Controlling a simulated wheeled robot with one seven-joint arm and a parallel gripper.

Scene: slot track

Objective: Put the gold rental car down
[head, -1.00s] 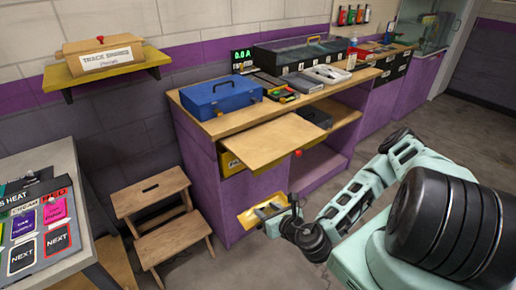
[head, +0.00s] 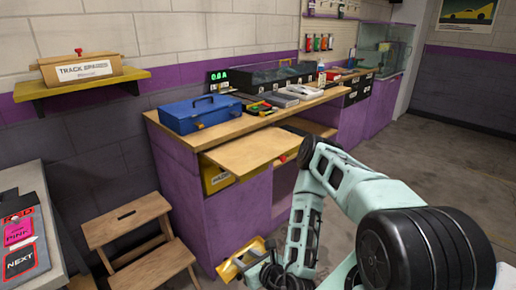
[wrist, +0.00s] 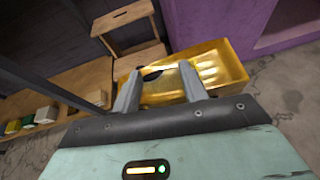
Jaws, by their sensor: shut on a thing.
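My gripper (wrist: 158,97) is low beside the purple cabinet, its two grey fingers apart with a glossy gold body between them, which I take as the gold rental car (wrist: 160,88). A dark oval and a pale bar show on its far part. A yellow-gold, tray-like shape (wrist: 228,72) spreads behind the fingers to the right. I cannot tell clearly where the car ends and this shape begins. In the head view the gold shape (head: 231,270) shows at the foot of the cabinet, with my gripper (head: 254,257) at it. Contact underneath is hidden.
A wooden step stool (head: 148,262) stands left of the purple cabinet (head: 241,211). A wooden board (head: 252,150) juts out from the workbench, above my gripper. A blue toolbox (head: 199,115) sits on the bench top. The grey floor to the right is open.

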